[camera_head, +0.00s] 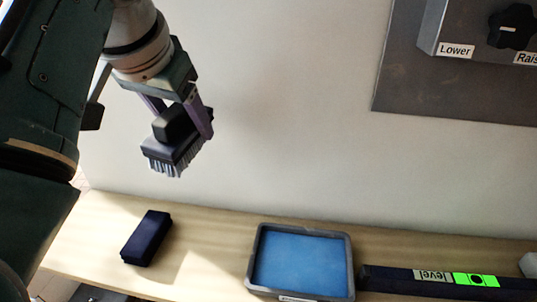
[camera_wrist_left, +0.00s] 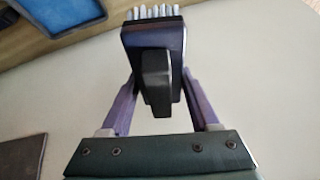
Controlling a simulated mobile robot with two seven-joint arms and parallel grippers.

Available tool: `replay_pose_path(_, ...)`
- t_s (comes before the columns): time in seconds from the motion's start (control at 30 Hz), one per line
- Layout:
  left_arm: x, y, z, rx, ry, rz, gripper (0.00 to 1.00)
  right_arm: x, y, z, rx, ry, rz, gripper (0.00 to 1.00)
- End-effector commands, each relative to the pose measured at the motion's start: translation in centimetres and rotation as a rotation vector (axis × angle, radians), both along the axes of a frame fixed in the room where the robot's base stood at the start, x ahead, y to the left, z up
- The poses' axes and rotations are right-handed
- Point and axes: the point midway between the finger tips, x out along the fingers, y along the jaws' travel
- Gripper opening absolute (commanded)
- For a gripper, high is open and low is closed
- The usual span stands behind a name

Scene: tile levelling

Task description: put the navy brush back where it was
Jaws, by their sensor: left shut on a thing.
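The navy brush (camera_head: 175,140) has a dark block, a black grip and pale bristles that point down in the head view. My left gripper (camera_head: 186,122) is shut on its grip and holds it in the air above the shelf, near the wall. In the left wrist view the brush (camera_wrist_left: 152,40) sits between the two purple fingers of the left gripper (camera_wrist_left: 157,90), bristles at the top. A dark navy block (camera_head: 147,238) lies on the shelf below and to the left of the brush. My right gripper is not in view.
A grey tray with a blue inside (camera_head: 303,262) rests on the wooden shelf (camera_head: 205,250). A black level with a green display (camera_head: 440,279) lies to its right. A wall panel (camera_head: 410,85) with a "Lower" label and a black knob is at upper right. Bare shelf shows between block and tray.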

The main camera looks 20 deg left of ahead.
Motion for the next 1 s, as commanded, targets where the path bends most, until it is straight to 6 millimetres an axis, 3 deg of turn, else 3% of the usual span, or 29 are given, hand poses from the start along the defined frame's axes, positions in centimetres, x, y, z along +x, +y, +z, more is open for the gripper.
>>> replay_pose_path(0.03, -0.1, -0.3, -1.8, -0.037, 0.022, 0.036, 0.02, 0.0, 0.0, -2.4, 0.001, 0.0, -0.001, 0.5)
replay_pose_path(0.2, -1.1, -1.3, -2.6, -0.115, 0.081, 0.12, 0.02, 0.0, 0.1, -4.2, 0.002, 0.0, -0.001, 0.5)
replay_pose_path(0.37, -1.5, -1.6, -3.8, -0.137, 0.101, 0.143, 0.02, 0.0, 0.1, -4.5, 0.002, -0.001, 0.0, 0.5)
replay_pose_path(0.8, -1.6, -1.6, -16.0, -0.136, 0.102, 0.142, 0.02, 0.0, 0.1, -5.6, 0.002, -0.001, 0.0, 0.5)
replay_pose_path(1.0, -1.5, -1.6, -18.5, -0.135, 0.097, 0.142, 0.02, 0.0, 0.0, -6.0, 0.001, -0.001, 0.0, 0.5)
